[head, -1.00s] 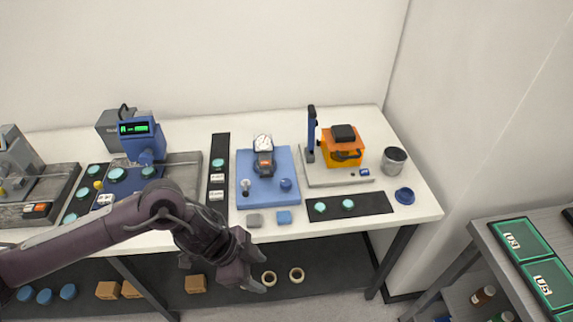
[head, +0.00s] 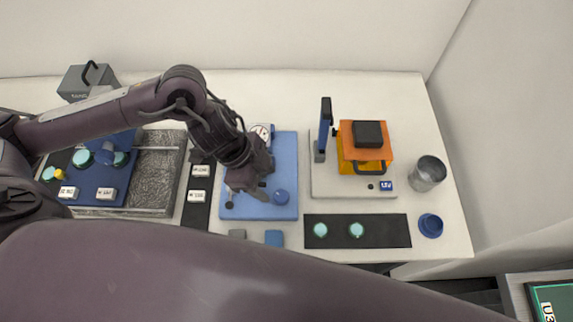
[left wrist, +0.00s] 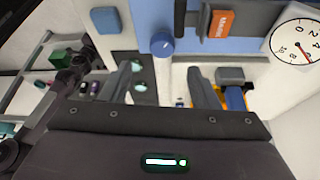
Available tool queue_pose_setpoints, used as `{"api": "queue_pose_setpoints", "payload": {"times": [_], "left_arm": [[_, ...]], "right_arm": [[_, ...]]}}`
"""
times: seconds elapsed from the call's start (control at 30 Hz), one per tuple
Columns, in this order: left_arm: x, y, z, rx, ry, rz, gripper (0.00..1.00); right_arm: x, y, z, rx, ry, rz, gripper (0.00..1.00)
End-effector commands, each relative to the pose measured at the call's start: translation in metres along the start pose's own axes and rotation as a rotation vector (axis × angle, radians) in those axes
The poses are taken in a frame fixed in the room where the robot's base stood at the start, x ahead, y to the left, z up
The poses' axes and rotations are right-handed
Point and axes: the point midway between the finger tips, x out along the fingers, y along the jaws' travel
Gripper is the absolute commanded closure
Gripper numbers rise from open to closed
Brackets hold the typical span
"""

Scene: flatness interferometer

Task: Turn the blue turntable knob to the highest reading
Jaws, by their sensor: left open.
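The round blue knob (head: 281,197) stands on the right front part of the blue plate (head: 285,150). In the left wrist view the knob (left wrist: 162,44) appears ahead of and between my open fingers, with nothing gripped. My left gripper (head: 264,198) is over the blue plate, just left of the knob in the head view. The white dial gauge (head: 262,131) is partly hidden behind my left gripper. In the left wrist view the dial (left wrist: 298,45) shows a red needle, but its exact reading is hard to tell. My right gripper is not in view.
An orange block device (head: 375,145) stands on a pale base to the right. A black strip (head: 392,230) with teal discs lies in front of it. A metal cup (head: 427,174) and blue dish (head: 431,226) are near the right edge. Small grey and blue blocks (head: 273,238) lie before the plate.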

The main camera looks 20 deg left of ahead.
Motion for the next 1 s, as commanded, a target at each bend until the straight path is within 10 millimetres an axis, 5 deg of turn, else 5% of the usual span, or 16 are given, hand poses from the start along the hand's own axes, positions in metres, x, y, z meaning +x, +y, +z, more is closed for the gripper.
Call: {"api": "queue_pose_setpoints", "payload": {"times": [0.2, 0.6, 1.0], "left_arm": [[0.012, 0.001, -0.001, -0.002, 0.002, 0.004, 0.45], [0.070, 0.000, -0.001, -0.002, 0.002, 0.002, 0.45], [0.078, 0.000, 0.000, 0.000, 0.001, -0.001, 0.47]], "right_arm": [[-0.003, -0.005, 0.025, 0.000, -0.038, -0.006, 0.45], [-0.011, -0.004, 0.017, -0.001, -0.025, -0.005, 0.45], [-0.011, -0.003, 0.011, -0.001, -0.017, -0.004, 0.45]]}}
